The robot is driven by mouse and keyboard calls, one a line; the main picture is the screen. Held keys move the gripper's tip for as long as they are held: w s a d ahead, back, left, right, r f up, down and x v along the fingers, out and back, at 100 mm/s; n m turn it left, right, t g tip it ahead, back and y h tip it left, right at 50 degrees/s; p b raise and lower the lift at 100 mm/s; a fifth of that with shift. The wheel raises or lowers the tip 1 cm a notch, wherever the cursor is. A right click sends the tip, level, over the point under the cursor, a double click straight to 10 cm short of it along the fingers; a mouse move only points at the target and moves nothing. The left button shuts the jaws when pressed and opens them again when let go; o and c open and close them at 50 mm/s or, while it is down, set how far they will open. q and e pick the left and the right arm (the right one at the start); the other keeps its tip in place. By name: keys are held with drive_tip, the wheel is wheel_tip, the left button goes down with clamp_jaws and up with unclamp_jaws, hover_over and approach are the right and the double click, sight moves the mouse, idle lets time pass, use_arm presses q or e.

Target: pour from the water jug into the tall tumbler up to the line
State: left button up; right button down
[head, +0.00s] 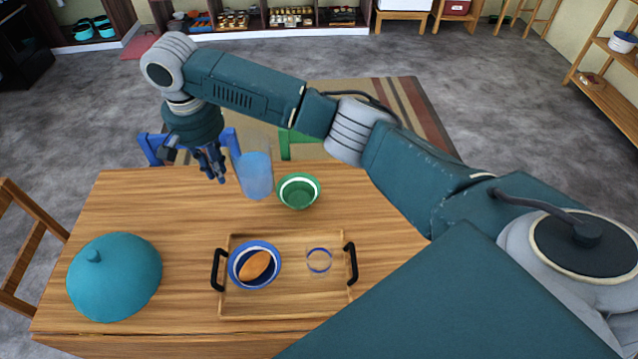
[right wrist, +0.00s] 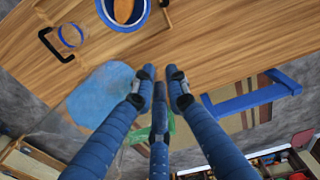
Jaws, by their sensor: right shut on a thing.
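The water jug (head: 255,176) is clear and holds blue water. It stands or hovers near the table's far edge; I cannot tell which. It also shows in the right wrist view (right wrist: 98,94), left of the fingers. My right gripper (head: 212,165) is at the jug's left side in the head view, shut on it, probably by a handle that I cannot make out. The tumbler (head: 319,261) is clear with a blue line around it and stands on the right half of the tray; it shows in the right wrist view (right wrist: 70,35). My left gripper is not in view.
The wooden tray (head: 290,301) with black handles also holds a blue-rimmed dish (head: 236,279) with an orange-brown item. A green bowl (head: 298,191) stands right of the jug. A teal domed lid (head: 115,277) fills the table's left. Blue (head: 152,146) and green (head: 300,138) chairs stand behind.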

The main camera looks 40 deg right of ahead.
wheel_tip(320, 180, down, 15)
drive_tip(key=s+a+m+p, duration=0.2)
drive_tip(key=m+p, duration=0.1)
drive_tip(key=p, duration=0.1)
drive_tip(key=shift+a+m+g+p, duration=0.15)
drive_tip(key=shift+m+g+p, duration=0.15)
drive_tip(key=shift+p, duration=0.05)
